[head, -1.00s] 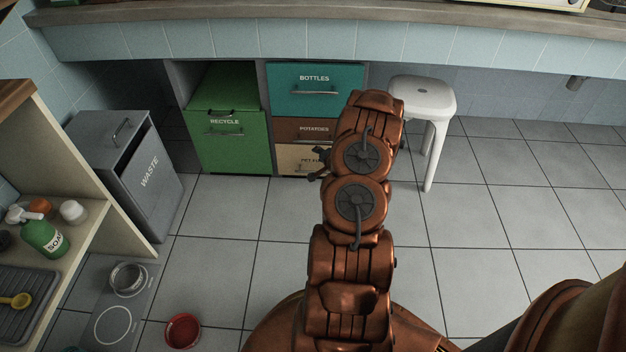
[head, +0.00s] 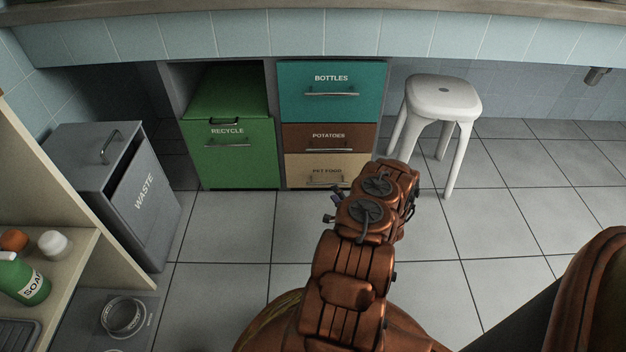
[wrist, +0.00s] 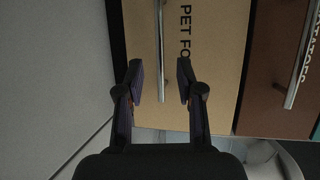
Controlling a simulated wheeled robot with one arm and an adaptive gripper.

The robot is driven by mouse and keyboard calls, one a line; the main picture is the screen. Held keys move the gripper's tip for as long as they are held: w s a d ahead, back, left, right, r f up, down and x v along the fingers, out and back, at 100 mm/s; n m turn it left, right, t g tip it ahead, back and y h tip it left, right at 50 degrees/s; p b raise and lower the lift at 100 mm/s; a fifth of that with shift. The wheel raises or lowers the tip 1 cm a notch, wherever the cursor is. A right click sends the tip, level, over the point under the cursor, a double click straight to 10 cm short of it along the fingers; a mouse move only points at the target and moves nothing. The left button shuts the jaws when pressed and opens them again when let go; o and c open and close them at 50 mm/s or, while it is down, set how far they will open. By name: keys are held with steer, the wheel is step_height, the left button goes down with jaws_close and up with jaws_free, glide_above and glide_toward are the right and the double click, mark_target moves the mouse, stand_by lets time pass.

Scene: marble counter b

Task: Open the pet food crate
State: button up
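The pet food crate (head: 318,170) is the tan drawer at the bottom of the stack, under the brown potatoes drawer (head: 327,138). It looks shut, flush with the drawers above. In the wrist view the crate front (wrist: 215,60) is turned sideways, and its metal bar handle (wrist: 162,50) runs down the picture. My gripper (wrist: 160,80) is open, with one finger on each side of the handle's line. The lower end of the handle shows between the fingers. I cannot tell whether they touch it. In the head view my gripper (head: 333,206) is small, low in front of the crate.
The teal bottles drawer (head: 330,92) is on top of the stack. The green recycle bin (head: 232,150) stands left of it, the grey waste bin (head: 120,190) further left. A white stool (head: 440,100) stands close on the right. The tiled floor in front is clear.

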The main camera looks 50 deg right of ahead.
mark_target(326, 183)
steer(key=shift+a+b+x, duration=0.2)
steer(key=shift+b+x, duration=1.45)
steer(key=shift+x, duration=2.5)
steer(key=shift+w, duration=0.1)
jaws_close()
